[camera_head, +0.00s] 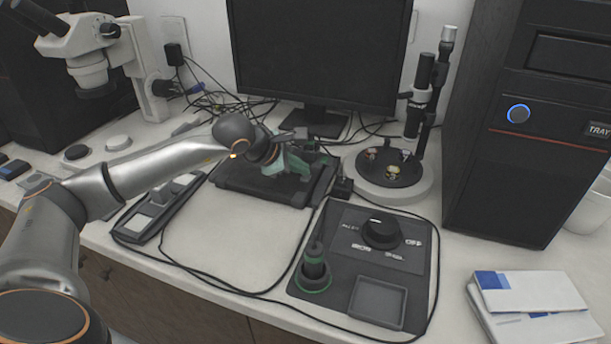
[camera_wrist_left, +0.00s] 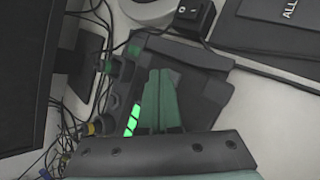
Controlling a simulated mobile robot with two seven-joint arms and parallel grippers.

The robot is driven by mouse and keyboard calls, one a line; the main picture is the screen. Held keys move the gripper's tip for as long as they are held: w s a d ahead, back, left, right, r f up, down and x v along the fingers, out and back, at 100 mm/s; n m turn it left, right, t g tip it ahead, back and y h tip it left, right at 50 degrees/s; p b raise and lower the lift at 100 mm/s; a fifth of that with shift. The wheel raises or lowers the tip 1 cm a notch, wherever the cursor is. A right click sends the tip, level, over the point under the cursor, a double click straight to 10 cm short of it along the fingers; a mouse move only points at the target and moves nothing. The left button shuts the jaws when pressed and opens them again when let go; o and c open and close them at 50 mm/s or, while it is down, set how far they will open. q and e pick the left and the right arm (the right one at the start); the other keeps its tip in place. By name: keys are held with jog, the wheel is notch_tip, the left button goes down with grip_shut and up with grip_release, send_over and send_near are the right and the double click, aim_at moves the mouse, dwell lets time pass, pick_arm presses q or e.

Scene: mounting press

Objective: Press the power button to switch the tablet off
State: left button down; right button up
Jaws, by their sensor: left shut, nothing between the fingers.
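A flat black device that looks like the tablet (camera_head: 262,188) lies on the bench in front of the monitor. It also shows in the left wrist view (camera_wrist_left: 207,88), partly behind my fingers. A bright green striped light (camera_wrist_left: 132,120) shows beside my fingers there. My left gripper (camera_head: 301,168) is over the device's back right part, its teal fingers shut and empty. In the wrist view the shut fingers (camera_wrist_left: 160,82) reach over the dark device; I cannot tell whether they touch it. I cannot make out a power button on it. My right gripper is not in view.
The monitor (camera_head: 318,55) stands behind, with loose cables around its base. A black control panel (camera_head: 345,275) with a knob lies in front right. A round-based stand (camera_head: 420,188), a PC tower (camera_head: 545,190) and a microscope (camera_head: 92,60) flank the area. White bench shows in front.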

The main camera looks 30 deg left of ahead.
aim_at(301, 179)
pick_arm(q)
jog(key=shift+r, duration=0.45)
jog(key=shift+r, duration=0.1)
jog(key=shift+r+p, duration=0.5)
jog(key=shift+r, duration=0.1)
jog(key=shift+r+p, duration=1.1)
jog(key=shift+r, duration=0.75)
